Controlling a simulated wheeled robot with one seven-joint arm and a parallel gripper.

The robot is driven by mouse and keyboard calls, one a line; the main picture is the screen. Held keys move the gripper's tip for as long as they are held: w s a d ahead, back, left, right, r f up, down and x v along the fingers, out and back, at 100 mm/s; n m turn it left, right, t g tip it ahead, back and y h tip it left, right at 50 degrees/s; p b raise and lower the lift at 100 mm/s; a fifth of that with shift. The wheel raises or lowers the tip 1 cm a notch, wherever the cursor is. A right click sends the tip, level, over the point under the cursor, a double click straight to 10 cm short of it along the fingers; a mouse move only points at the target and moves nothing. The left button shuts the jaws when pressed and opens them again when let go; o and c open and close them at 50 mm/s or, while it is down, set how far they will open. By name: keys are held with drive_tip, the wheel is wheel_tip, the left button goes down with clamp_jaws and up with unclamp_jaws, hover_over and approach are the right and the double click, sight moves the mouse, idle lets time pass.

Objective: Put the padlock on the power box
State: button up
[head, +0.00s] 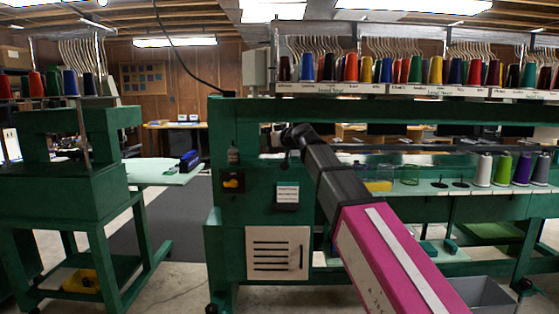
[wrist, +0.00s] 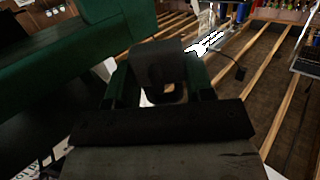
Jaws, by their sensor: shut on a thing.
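In the head view my gripper (head: 292,140) is at the end of my raised arm, in front of the green machine's upper left part. In the wrist view my gripper (wrist: 158,88) is shut on a dark thing, apparently the padlock (wrist: 160,68), between its two fingers; its details are lost in shadow. A black box with a white label (head: 287,195) is on the green machine's front, below my gripper and apart from it. A yellow-and-black switch box (head: 232,182) is left of it. I cannot tell for sure which is the power box.
The green machine's frame (head: 222,230) carries a vented white panel (head: 278,253) low down. Thread cones (head: 352,68) line the rack above, and more cones (head: 503,169) stand on the shelf at right. Another green machine (head: 75,190) stands at left. Open floor lies between the machines.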

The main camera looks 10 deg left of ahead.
drive_tip(key=w+d+f, duration=0.1)
drive_tip(key=w, duration=0.1)
drive_tip(key=w+d+f, duration=0.1)
drive_tip(key=w+f, duration=0.1)
drive_tip(key=w+d+f, duration=0.1)
drive_tip(key=w, duration=0.1)
drive_tip(key=shift+w+d+f, duration=0.15)
drive_tip(key=shift+d+f, duration=0.05)
drive_tip(key=shift+d, duration=0.1)
drive_tip(key=shift+f, duration=1.95)
drive_tip(key=shift+f, duration=0.15)
drive_tip(key=o, duration=1.1)
drive_tip(key=shift+c, duration=0.2)
drive_tip(key=v, duration=1.2)
